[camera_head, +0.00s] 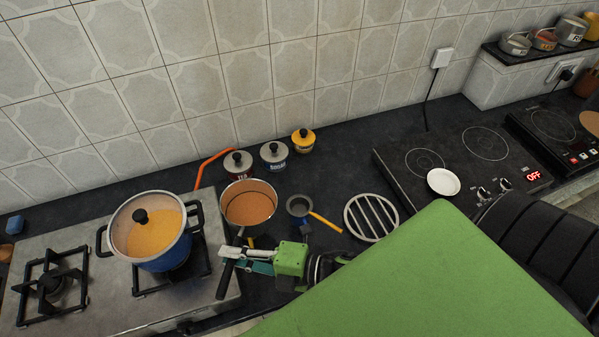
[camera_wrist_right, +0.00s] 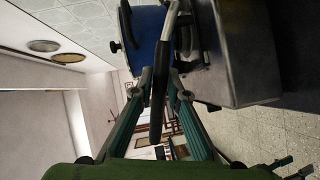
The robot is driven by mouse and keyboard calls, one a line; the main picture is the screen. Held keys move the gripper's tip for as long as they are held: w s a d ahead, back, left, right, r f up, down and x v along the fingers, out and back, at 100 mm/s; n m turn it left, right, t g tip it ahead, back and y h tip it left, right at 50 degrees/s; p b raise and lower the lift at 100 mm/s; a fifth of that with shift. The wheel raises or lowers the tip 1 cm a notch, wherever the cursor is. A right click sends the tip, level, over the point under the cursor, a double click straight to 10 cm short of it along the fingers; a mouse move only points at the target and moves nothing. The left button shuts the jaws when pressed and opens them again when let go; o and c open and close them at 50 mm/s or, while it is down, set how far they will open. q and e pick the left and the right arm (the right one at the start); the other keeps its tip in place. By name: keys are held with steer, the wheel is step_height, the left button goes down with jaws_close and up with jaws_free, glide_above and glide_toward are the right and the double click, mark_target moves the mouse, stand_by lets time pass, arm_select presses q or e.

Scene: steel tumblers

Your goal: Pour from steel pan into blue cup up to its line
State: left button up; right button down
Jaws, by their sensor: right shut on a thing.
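The steel pan (camera_head: 248,205) holds a brown-orange liquid and stands at the right edge of the steel gas hob. My right gripper (camera_head: 238,265) is shut on its dark handle, which also shows between the fingers in the wrist view (camera_wrist_right: 158,112). The pan looks roughly level; I cannot tell if it touches the surface below. Right of it, a grey strainer (camera_head: 299,206) with an orange handle seems to sit over a small blue cup (camera_head: 304,229), mostly hidden; its line does not show. My left gripper is not in the head view; small teal parts (camera_wrist_right: 284,166) in the wrist view may be it.
A blue pot (camera_head: 160,262) with a glass lid stands on the hob (camera_head: 110,310), left of the pan. Several lidded jars (camera_head: 273,155) and an orange tube (camera_head: 208,163) are behind. A round metal rack (camera_head: 372,217) lies right. A white saucer (camera_head: 443,182) sits on the electric cooktop (camera_head: 397,165).

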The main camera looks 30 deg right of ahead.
steer(key=shift+s+d+r+m+t+y+b, duration=0.15)
steer(key=shift+d+m+t+y+b, duration=0.4)
steer(key=shift+b, duration=0.85)
steer(key=shift+s+d+f+m+t+y+b, duration=0.15)
steer(key=shift+d+b, duration=0.7)
steer(key=shift+b, duration=0.5)
stand_by(5.2)
